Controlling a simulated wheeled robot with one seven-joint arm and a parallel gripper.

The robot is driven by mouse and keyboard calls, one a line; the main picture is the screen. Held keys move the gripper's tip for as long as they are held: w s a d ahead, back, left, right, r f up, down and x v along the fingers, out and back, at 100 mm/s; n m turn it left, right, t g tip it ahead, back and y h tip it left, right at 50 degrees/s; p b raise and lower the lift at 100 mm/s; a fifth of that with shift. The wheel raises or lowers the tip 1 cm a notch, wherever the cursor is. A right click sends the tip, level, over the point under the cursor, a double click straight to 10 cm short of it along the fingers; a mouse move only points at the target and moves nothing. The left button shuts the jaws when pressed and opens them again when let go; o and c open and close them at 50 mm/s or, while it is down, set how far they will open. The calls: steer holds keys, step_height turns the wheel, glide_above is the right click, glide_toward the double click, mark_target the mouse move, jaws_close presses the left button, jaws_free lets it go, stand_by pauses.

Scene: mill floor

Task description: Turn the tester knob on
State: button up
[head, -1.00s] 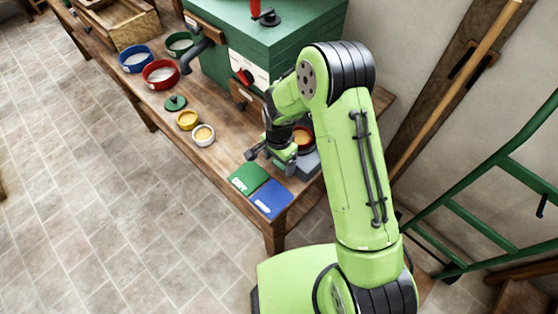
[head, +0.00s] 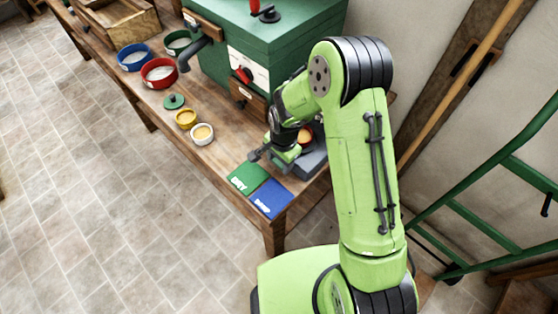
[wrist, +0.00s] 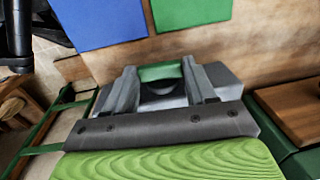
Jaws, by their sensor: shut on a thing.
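The tester is a grey box (head: 314,161) at the near right end of the bench, partly behind my arm. In the wrist view its grey body (wrist: 222,78) shows behind my fingers. My gripper (head: 270,158) is low at the tester's left side, by the mats. In the wrist view my gripper (wrist: 160,74) has its two grey fingers closed on a green piece (wrist: 160,72) with a dark round part below it, which appears to be the tester knob. The fingers hide most of the knob, so I cannot tell its angle.
A green mat (head: 247,178) and a blue mat (head: 270,199) lie at the bench's near end. A green machine (head: 255,50) stands behind.

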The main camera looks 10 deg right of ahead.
steer(key=t+y+b, duration=0.1)
steer(key=b, duration=0.1)
steer(key=t+y+b, duration=0.1)
steer(key=b, duration=0.2)
steer(key=f+t+b, duration=0.1)
steer(key=b, duration=0.1)
steer(key=shift+s+d+y+b, duration=0.35)
steer(key=shift+y, duration=0.05)
steer(key=b, duration=0.1)
steer(key=t+y+b, duration=0.1)
steer(key=shift+s+d+r+t+b, duration=0.1)
steer(key=shift+s+t+b, duration=0.05)
steer(key=shift+t+b, duration=0.15)
steer(key=shift+b, duration=0.4)
steer(key=shift+r, duration=0.15)
steer(key=o, duration=1)
steer(key=shift+o, duration=0.2)
steer(key=p+v, duration=0.4)
steer(key=v, duration=1.1)
steer(key=shift+s+d, duration=0.35)
steer(key=shift+s, duration=0.1)
